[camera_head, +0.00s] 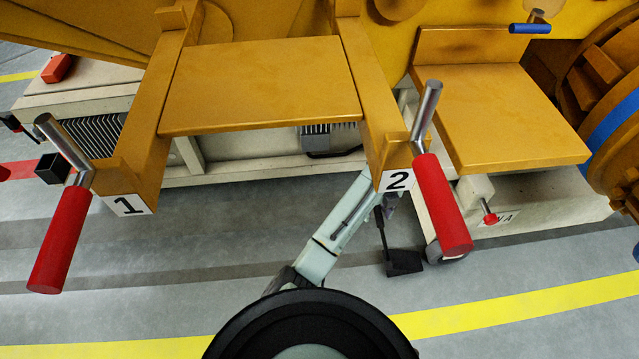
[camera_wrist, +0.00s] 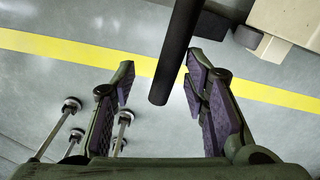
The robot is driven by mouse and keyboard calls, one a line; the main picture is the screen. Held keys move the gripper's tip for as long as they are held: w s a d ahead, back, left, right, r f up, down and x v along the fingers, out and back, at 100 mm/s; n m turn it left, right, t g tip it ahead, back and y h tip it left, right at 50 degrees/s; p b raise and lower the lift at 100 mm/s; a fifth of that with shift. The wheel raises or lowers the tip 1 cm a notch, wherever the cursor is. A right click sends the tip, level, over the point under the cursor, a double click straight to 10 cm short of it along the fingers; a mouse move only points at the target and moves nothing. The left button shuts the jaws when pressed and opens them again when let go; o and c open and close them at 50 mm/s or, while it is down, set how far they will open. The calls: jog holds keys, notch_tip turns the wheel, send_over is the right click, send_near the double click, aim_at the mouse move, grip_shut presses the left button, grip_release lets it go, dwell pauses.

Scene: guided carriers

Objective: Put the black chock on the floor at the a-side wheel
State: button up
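The black chock (camera_head: 403,263) sits on the floor beside the dark wheel (camera_head: 452,257) at the carrier's A-marked end. Its thin black handle (camera_head: 381,228) stands up toward my gripper. In the wrist view the handle (camera_wrist: 177,52) runs between my gripper's (camera_wrist: 158,65) two purple-padded fingers, nearer the right one. The fingers are spread, with clear space left of the handle. The chock body (camera_wrist: 208,25) shows dark at the top, close to the wheel (camera_wrist: 248,38). I cannot tell whether they touch. In the head view my gripper is mostly hidden behind the number 2 post.
A yellow frame with red-gripped handles, 1 (camera_head: 60,240) and 2 (camera_head: 442,205), overhangs the floor. The cream carrier (camera_head: 560,205) has a red button (camera_head: 490,219). A yellow floor line (camera_head: 510,305) crosses the clear grey floor in front.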

jog(key=w+a+r+n, duration=0.3)
jog(key=a+n, duration=0.4)
jog(key=n, duration=0.4)
jog(key=w+a+r+n+p, duration=0.1)
jog(key=w+a+r+n, duration=0.1)
jog(key=a+n, duration=0.6)
jog(key=shift+w+a+r+n+p, duration=0.35)
jog(key=shift+r+n, duration=0.25)
jog(key=shift+n, duration=1.7)
jog(key=shift+d, duration=0.1)
jog(key=shift+r, duration=0.1)
notch_tip(320, 180, up, 3)
jog(key=p, duration=0.3)
